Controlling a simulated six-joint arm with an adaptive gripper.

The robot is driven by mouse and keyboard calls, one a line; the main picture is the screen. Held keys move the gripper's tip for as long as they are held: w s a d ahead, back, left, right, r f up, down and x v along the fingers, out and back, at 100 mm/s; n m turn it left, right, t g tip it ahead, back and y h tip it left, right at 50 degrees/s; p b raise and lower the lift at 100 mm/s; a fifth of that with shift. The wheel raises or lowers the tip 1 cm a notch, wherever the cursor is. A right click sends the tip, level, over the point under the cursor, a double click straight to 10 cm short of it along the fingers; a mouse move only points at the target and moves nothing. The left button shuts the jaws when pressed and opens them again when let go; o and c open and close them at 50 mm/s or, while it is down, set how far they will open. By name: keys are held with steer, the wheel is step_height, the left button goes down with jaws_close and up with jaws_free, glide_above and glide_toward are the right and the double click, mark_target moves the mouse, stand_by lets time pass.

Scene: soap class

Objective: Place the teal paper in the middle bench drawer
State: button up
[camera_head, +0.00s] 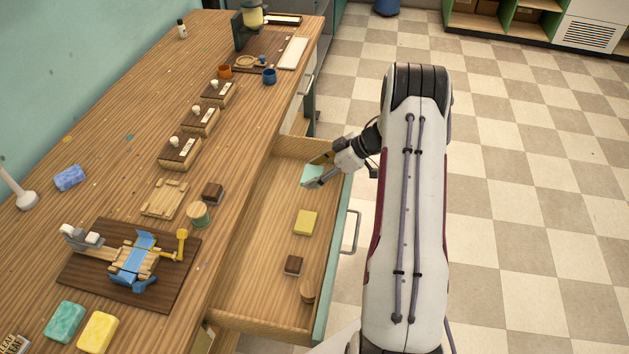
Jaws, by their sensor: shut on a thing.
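The teal paper (312,175) is a small flat teal piece at the far end of the open bench drawer (255,270). My gripper (318,179) is shut on the teal paper, inside the drawer's outline near its far right corner. The fingers hide part of the paper. I cannot tell whether the paper touches the drawer floor. The drawer is pulled out from the bench toward the right, with a teal front and a metal handle (353,232).
The drawer also holds a yellow block (305,222), a dark brown block (293,265) and a round wooden piece (307,291) along its front. The bench top (185,95) carries a wooden press (135,262), soaps and several small boxes. The drawer's left part is clear.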

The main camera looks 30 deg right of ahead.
steer(key=shift+f, duration=0.1)
steer(key=shift+f, duration=1.85)
steer(key=shift+f, duration=0.55)
steer(key=o, duration=0.7)
steer(key=shift+r, duration=0.7)
steer(key=v, duration=1.2)
